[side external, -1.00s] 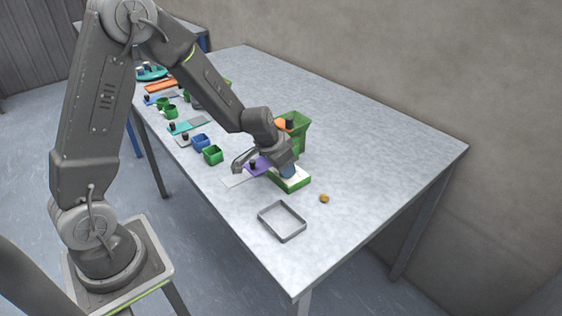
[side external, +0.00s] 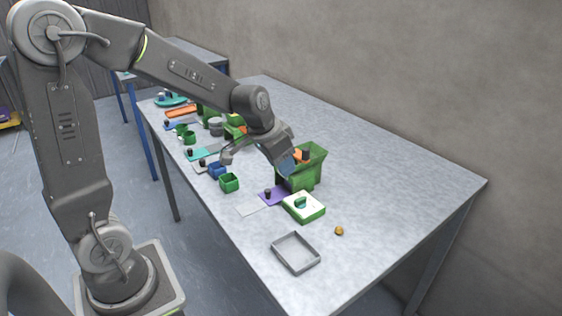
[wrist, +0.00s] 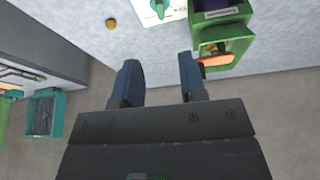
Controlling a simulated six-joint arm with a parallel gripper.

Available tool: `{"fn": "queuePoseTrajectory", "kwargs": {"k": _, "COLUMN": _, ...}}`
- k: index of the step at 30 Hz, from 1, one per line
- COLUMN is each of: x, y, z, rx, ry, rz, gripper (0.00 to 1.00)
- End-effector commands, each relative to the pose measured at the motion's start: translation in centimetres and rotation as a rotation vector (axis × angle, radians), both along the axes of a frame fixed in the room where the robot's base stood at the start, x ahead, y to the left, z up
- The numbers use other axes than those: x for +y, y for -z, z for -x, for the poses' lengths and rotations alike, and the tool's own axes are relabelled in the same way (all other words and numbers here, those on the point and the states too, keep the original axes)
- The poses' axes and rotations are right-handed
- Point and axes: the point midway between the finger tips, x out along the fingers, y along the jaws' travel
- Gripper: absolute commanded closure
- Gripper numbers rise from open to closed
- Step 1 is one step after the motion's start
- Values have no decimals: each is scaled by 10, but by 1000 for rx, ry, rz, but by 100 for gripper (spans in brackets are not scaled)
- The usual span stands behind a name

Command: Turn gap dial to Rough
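The gap dial is a teal knob (side external: 300,202) on a white-topped panel with green sides (side external: 315,213), lying on the table in front of a green hopper. The knob (wrist: 159,6) and its white panel (wrist: 147,15) show at the top edge of the wrist view, partly cut off. Marks on the panel are too small to read, so I cannot tell the setting. My gripper (side external: 288,168) is raised behind and to the left of the knob, apart from it. In the wrist view my gripper (wrist: 159,62) is open, with nothing between its fingers.
The green hopper (side external: 315,168), with an orange lever (wrist: 217,60), stands close beside my gripper. A purple plate (side external: 275,196) with a black knob, a grey tray (side external: 296,254) and a small orange-brown ball (side external: 339,231) are nearby. The table's right side is clear.

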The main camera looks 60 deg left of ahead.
Motion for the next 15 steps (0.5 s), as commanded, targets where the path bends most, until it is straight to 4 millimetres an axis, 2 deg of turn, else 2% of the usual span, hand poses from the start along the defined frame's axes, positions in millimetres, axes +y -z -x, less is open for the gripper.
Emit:
{"fn": "queuePoseTrajectory", "kwargs": {"k": 5, "x": 0, "y": 0, "z": 0, "rx": 0, "ry": 0, "rz": 0, "gripper": 62}}
{"fn": "queuePoseTrajectory", "kwargs": {"k": 11, "x": -1, "y": 0, "z": -4, "rx": 22, "ry": -65, "rz": 32, "gripper": 44}}
{"fn": "queuePoseTrajectory", "kwargs": {"k": 13, "x": -2, "y": -1, "z": -9, "rx": 48, "ry": -152, "rz": 69, "gripper": 37}}
{"fn": "queuePoseTrajectory", "kwargs": {"k": 15, "x": -4, "y": -2, "z": -16, "rx": 85, "ry": -272, "rz": 114, "gripper": 36}}
